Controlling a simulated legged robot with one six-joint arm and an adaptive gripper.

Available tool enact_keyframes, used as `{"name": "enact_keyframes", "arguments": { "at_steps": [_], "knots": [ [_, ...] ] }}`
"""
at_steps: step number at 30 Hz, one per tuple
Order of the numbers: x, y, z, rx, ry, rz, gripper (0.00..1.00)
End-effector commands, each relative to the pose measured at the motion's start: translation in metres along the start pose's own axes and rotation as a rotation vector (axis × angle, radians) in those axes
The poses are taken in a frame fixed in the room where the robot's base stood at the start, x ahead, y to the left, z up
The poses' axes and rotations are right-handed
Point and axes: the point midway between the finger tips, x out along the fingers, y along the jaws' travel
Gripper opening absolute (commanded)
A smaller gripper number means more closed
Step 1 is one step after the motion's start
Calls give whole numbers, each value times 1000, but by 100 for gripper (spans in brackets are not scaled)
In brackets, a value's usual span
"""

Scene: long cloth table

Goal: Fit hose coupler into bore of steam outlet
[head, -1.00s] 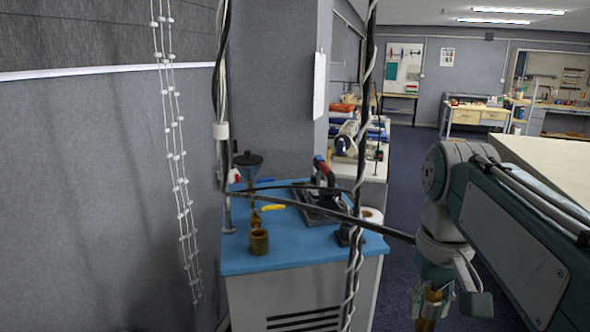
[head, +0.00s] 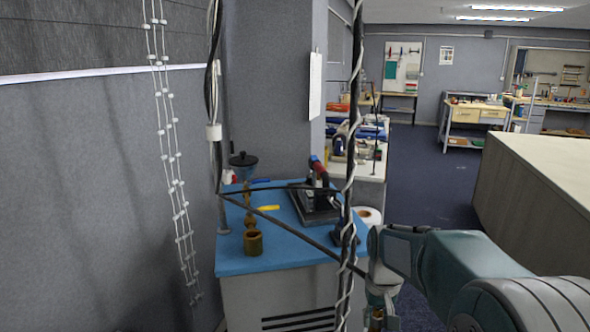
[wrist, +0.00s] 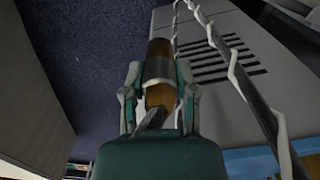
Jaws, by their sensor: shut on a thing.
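The hose coupler is a brass-brown cylinder with a silver band. It shows in the wrist view (wrist: 160,52) between the fingers of my gripper (wrist: 160,98), which is shut on it. In the head view my gripper (head: 378,312) is at the bottom edge, right of the blue-topped cabinet, and the coupler is mostly cut off there. A brass cup-like fitting with an open top, seemingly the steam outlet (head: 253,243), stands on the blue top at its front left. My gripper is well apart from it, lower and to the right.
Hanging cables (head: 350,180) and a thin dark rod cross in front of the blue top (head: 285,252). A black iron-like tool (head: 317,205), a funnel (head: 243,162) and a white roll (head: 368,216) are there too. A large pale bench (head: 545,180) stands right. Floor between is clear.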

Motion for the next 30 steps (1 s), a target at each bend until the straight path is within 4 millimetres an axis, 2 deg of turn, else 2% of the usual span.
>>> {"name": "enact_keyframes", "arguments": {
  "at_steps": [1, 9, 12, 15, 19, 30],
  "knots": [
    [23, -2, -7, -3, -9, 0, 0],
    [128, -13, -33, -12, -7, 0, 0],
    [159, -16, -37, -13, -5, 0, 0],
    [179, -18, -38, -14, -3, -1, 0],
    [190, -19, -39, -15, 1, -1, 0],
    [190, -20, -39, -15, 2, 0, 0]
  ]
}}
